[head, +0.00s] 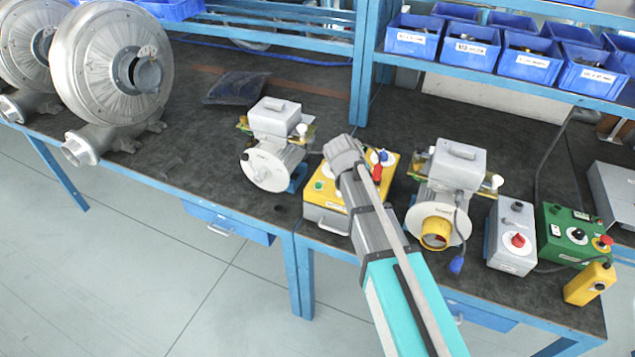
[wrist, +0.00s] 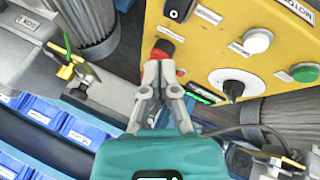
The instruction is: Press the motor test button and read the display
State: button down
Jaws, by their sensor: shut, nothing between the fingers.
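The yellow test box (head: 323,198) stands on the bench, partly covered by my arm in the head view. Its yellow panel (wrist: 225,50) fills the upper right of the wrist view, upside down. It carries a red button (wrist: 163,47), a white button (wrist: 257,41), a green button (wrist: 305,72) and a black knob (wrist: 233,86). A label beginning "MOTO" is cut off at the edge. A small display (wrist: 204,93) with green glow is partly hidden by a finger. My gripper (wrist: 160,66) is shut and empty, its tips at the red button; contact cannot be told.
Grey motor units stand left (head: 270,165) and right (head: 445,185) of the box. A grey switch box (head: 512,238), a green box (head: 570,235) and a yellow pendant (head: 589,284) are farther right. Blue bins (head: 468,52) sit on the shelf behind. Large blower housings (head: 108,65) stand left.

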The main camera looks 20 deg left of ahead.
aim_at(317, 186)
jog(key=a+r+n+t+p, duration=0.1)
jog(key=a+r, duration=0.3)
jog(key=a, duration=1.1)
jog(key=shift+w+t, duration=0.25)
jog(key=shift+t, duration=0.65)
jog(key=shift+a+f, duration=0.1)
jog(key=shift+f, duration=0.1)
notch_tip(317, 186, down, 9)
jog(key=b, duration=0.8)
jog(key=shift+r+b, duration=0.2)
jog(key=shift+b, duration=0.2)
jog(key=shift+f+b, duration=0.8)
dwell(0.6)
jog(key=shift+r, duration=0.2)
jog(key=shift+r+p, duration=0.65)
jog(key=shift+p, duration=0.2)
jog(key=shift+r+p, duration=2.5)
